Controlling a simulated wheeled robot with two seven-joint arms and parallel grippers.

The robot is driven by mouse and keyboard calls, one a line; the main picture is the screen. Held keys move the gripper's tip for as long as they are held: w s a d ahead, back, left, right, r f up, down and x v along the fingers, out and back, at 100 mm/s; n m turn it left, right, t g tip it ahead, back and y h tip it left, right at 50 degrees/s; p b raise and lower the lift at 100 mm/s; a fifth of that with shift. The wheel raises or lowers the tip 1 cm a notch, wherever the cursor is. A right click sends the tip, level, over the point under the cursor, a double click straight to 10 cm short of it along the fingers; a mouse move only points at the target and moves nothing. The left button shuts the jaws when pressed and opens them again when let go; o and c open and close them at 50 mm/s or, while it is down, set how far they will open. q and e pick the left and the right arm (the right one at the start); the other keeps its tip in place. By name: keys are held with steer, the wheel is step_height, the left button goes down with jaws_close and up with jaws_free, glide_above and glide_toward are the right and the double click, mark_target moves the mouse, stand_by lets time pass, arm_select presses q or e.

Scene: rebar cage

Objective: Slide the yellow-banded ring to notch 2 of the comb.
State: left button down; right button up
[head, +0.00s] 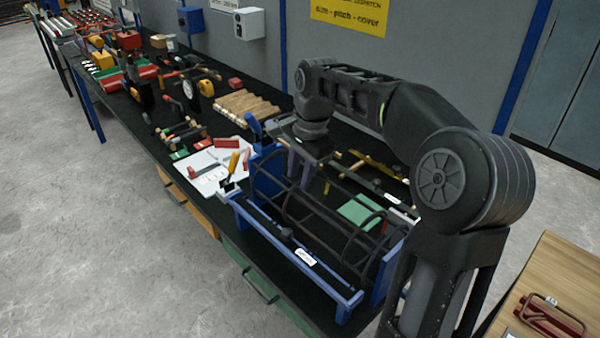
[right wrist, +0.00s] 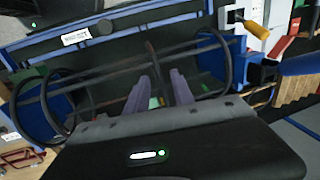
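The rebar cage (head: 345,222), of dark long bars and rings, lies in a blue stand (head: 285,248). My right gripper (head: 299,172) points down into the cage near its left end. In the right wrist view its two purple fingers (right wrist: 159,92) are apart, so it is open. A thin reddish-brown bar or ring (right wrist: 154,65) shows between them, not visibly gripped. A small yellow spot (head: 327,187) shows among the bars right of the fingers; I cannot tell whether it is the ring's band. I cannot make out the comb or its notches. My left gripper is not in view.
Dark rings (right wrist: 213,62) stand at the cage end beside a blue end plate. A green plate (head: 358,210) shows behind the bars. White sheets with a yellow-handled tool (head: 234,162) lie left of the stand. Tools crowd the bench beyond.

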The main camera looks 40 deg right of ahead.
steer(key=shift+r, duration=0.15)
step_height(320, 180, up, 7)
steer(key=s, duration=0.1)
steer(key=shift+s+r, duration=0.2)
steer(key=shift+s, duration=0.1)
stand_by(0.6)
